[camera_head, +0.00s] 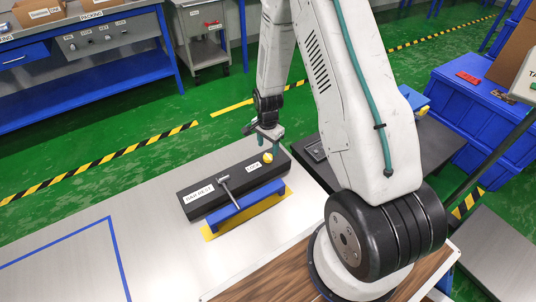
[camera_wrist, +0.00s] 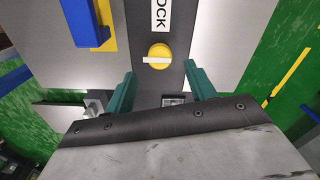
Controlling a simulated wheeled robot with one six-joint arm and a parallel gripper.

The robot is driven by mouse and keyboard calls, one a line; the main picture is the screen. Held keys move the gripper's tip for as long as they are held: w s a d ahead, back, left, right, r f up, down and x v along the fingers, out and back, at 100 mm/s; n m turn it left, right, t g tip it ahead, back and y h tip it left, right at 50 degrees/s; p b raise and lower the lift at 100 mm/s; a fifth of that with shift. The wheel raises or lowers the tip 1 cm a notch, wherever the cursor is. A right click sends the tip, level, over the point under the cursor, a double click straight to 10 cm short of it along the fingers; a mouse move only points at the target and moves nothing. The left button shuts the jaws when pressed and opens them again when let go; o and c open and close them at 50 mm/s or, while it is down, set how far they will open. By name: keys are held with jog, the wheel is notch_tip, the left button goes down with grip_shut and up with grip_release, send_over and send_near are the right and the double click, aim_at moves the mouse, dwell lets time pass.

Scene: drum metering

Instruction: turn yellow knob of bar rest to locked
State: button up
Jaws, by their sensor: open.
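The bar rest (camera_head: 208,196) is a long dark block on the light table, with a "BAR REST" label at its left end and a "LOCK" label near its right end. The yellow knob (camera_head: 267,158) sits on top near the right end. In the wrist view the knob (camera_wrist: 159,55) is a round yellow disc with a pale bar across it, beside the "LOCK" label (camera_wrist: 160,14). My gripper (camera_head: 264,145) is above that end of the block. Its green fingers are open (camera_wrist: 160,84), one to each side of the knob, not touching it. Whether the knob is locked cannot be told.
A blue bar (camera_head: 245,203) on a yellow base and a grey metal lever (camera_head: 225,186) lie along the block's front. The table (camera_head: 150,215) is clear to the left, with blue tape lines. Blue crates (camera_head: 455,100) stand at the right.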

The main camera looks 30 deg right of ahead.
aim_at(268, 156)
notch_tip(268, 156, down, 5)
jog(key=shift+f, duration=0.1)
dwell(0.3)
jog(key=c, duration=1)
